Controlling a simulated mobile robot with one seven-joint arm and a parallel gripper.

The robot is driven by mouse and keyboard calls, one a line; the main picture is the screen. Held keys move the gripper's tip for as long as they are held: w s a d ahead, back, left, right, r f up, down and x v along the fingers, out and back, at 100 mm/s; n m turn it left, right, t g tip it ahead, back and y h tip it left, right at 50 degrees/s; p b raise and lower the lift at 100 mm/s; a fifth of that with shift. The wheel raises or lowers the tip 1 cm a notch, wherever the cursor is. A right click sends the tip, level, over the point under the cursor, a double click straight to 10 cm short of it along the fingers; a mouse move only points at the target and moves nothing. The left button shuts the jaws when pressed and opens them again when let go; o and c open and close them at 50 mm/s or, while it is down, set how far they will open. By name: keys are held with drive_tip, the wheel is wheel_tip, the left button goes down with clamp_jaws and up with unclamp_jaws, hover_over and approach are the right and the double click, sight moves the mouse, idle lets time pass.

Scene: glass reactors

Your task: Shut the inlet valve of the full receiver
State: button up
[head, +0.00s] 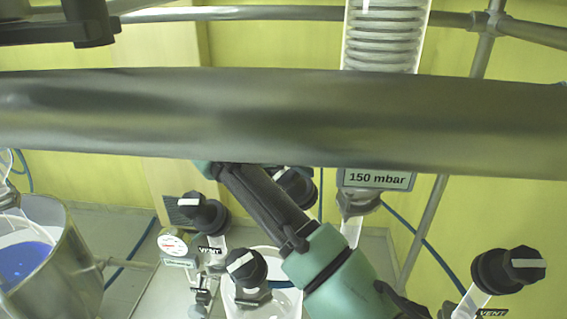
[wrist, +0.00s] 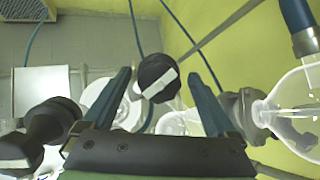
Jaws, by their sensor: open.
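In the wrist view my gripper (wrist: 163,75) is open, with one dark finger on each side of a round black valve knob (wrist: 152,72). The knob has a diagonal white bar, and nothing is gripped. I cannot tell whether the fingers are level with the knob or short of it. In the head view black knobs with pale bars show at the lower left (head: 203,214), lower middle (head: 246,268) and lower right (head: 510,268). Another knob (head: 296,186) is partly hidden behind my green and dark arm. The frames do not show clearly which receiver is full.
A thick grey pipe (head: 280,115) crosses the head view in front. A glass coil condenser (head: 384,38) and a "150 mbar" sign (head: 376,179) are behind it. A steel vessel with blue contents (head: 55,265) stands at left. Glassware (wrist: 295,110) and another knob (wrist: 50,122) flank my fingers.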

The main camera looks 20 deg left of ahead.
drive_tip(key=shift+w+f, duration=0.1)
drive_tip(key=c, duration=1.4)
drive_tip(key=shift+m, duration=0.3)
